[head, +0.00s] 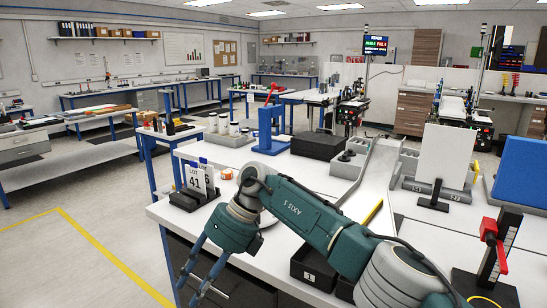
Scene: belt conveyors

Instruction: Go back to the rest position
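My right gripper (190,288) hangs at the lower left of the head view, past the front left corner of the white table (163,211). Its teal arm comes in from the lower right and crosses over the table. The two fingers point downward and stand apart, with nothing visible between them. My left gripper is not in view.
A black holder (183,201) with a "LOT 41" card stands close behind the gripper. A black bin (312,268) lies under the arm. A blue press (268,135), a grey chute (381,165) and a red-handled stand (497,250) are on the tables. Open floor lies left.

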